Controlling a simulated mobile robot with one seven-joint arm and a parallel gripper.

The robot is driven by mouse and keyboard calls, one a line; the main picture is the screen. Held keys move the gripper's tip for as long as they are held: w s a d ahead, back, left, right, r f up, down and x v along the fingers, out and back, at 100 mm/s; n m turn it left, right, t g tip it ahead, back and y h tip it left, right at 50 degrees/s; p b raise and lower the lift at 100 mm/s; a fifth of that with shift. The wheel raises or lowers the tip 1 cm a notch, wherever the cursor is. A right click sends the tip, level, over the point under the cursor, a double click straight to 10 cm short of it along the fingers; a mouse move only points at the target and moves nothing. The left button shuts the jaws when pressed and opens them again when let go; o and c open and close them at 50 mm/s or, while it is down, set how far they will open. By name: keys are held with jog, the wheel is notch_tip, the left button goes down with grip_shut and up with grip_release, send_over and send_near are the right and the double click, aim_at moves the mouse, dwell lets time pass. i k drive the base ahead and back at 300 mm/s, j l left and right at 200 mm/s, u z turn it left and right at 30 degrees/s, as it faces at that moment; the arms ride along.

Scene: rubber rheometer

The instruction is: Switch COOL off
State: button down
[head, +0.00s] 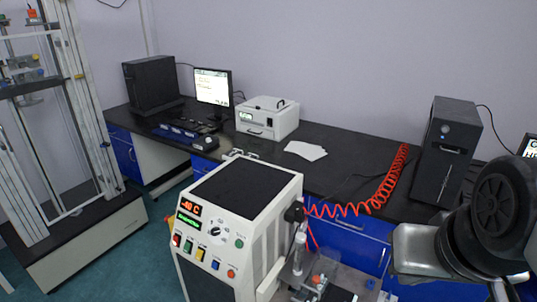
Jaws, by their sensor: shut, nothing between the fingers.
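The white machine (262,220) with a black top stands in the front middle of the head view. Its sloped front panel carries a red display (190,207) that seems to read -40 C and a green-lit display (188,219) below it. A row of coloured controls runs along the panel: red (176,240), green (188,246), yellow (200,254), blue (215,265) and orange-red (231,273). A rotary knob (215,230) and a green button (239,243) sit above them. The labels are too small to read, so I cannot tell which is COOL or its state. My gripper is out of view; only my arm shows at lower right.
A black bench (265,150) behind holds a monitor (213,88), a white box instrument (267,117), papers (306,151) and a black tower (446,150). A red coiled hose (383,190) runs to the machine. A tall frame (60,120) stands left. Floor shows left of the machine.

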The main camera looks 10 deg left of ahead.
aim_at(176, 240)
jog(key=k+j+u, duration=0.1)
jog(key=u, duration=0.35)
jog(key=j+u, duration=0.1)
jog(key=u, duration=0.35)
jog(key=k+j+u, duration=0.1)
jog(key=u, duration=0.3)
